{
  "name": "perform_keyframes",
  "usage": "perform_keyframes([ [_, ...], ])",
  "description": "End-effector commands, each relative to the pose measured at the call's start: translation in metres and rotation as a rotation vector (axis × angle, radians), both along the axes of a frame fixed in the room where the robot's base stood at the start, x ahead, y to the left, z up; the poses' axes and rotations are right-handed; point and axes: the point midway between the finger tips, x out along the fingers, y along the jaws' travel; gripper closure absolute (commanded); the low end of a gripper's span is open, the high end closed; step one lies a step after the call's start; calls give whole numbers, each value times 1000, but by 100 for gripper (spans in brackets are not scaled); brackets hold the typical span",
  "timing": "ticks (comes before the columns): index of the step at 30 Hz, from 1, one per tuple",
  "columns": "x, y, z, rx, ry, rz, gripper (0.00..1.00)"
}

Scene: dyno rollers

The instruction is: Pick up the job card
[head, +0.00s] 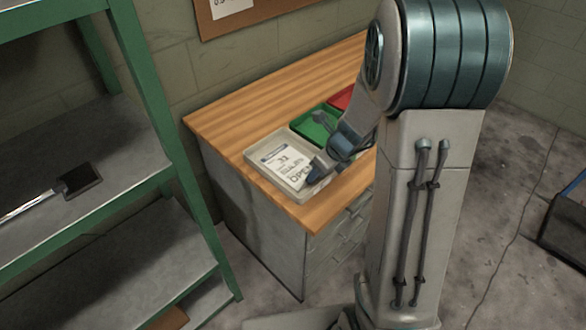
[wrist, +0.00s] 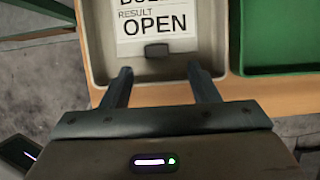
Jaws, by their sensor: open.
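The job card (head: 283,160) is a white printed sheet lying in a beige tray (head: 256,164) on the wooden bench top. In the wrist view the card (wrist: 155,38) shows the words "RESULT OPEN", and a small dark block (wrist: 157,52) sits at its near edge. My gripper (head: 318,168) is at the tray's near right side in the head view. In the wrist view my gripper (wrist: 159,71) is open and empty, with its fingertips over the tray's near rim, either side of the block and short of it. The card's far part is cut off there.
A green tray (head: 311,133) stands beside the beige one, with a red tray (head: 342,97) beyond it. A green-framed shelf (head: 125,150) stands left of the bench (head: 240,103). The bench's far left top is clear.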

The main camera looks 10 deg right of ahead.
Motion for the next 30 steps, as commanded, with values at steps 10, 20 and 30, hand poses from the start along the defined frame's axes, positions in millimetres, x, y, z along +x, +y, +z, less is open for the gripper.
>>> perform_keyframes([
  [10, 11, 13, -40, 1, 1, -1, 45],
  [20, 11, 13, -39, 0, 0, 0, 90],
  [30, 11, 13, -37, 0, 0, 1, 94],
])
